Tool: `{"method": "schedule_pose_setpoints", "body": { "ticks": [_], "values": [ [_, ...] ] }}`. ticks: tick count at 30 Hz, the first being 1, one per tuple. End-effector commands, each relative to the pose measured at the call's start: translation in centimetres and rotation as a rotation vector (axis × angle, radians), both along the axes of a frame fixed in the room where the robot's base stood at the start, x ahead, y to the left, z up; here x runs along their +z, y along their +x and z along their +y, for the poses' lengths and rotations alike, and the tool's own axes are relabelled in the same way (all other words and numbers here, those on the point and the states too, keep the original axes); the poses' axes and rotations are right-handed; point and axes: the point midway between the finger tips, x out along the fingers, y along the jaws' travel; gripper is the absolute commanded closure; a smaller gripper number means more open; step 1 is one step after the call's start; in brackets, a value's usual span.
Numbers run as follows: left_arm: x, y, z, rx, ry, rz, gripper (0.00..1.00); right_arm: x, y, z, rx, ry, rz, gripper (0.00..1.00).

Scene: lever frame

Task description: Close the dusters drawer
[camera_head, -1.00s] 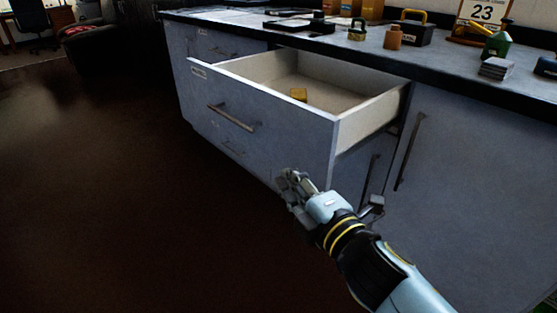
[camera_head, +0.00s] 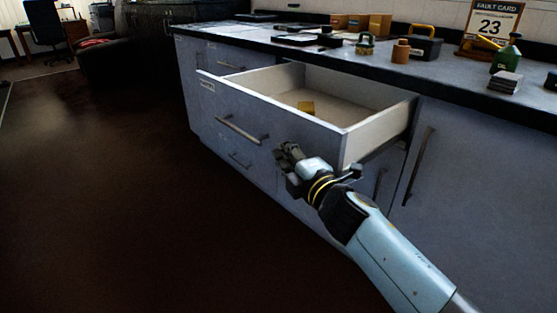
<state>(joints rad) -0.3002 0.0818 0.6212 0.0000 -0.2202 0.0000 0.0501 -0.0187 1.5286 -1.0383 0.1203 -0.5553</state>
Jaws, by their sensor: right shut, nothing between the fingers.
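The open drawer (camera_head: 222,97) sticks out from the grey cabinet, with a bar handle (camera_head: 240,130) on its front and a small label at its upper left that is too small to read. A yellow-brown block or cloth (camera_head: 306,107) lies inside it. My right gripper (camera_head: 283,152) is shut and empty, in front of the right part of the drawer front, to the right of the handle. I cannot tell whether it touches the front. My left gripper is out of view.
The dark-edged worktop (camera_head: 450,93) above holds a toolbox (camera_head: 425,47), a green oil can (camera_head: 506,56), a brown bottle (camera_head: 401,52) and a sign (camera_head: 490,24). A cabinet door with a handle (camera_head: 418,165) is at right. The dark floor (camera_head: 110,210) at left is clear.

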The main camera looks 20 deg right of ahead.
Motion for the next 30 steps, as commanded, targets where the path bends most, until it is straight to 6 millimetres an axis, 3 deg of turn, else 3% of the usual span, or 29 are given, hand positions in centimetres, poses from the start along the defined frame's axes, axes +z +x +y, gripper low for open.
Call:
{"method": "schedule_pose_setpoints", "body": {
  "ticks": [14,19,23,30],
  "values": [
    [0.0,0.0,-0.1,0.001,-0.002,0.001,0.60,0.0,0.2,-0.5,0.000,0.000,0.000,1.00],
    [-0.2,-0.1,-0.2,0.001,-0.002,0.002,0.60,0.0,0.6,-1.5,0.000,-0.001,0.000,1.00],
    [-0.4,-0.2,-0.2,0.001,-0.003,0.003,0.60,0.0,1.3,-3.5,-0.001,-0.005,-0.001,1.00],
    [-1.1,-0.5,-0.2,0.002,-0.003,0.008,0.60,-0.1,3.3,-9.2,-0.002,-0.007,-0.001,1.00]
  ]
}}
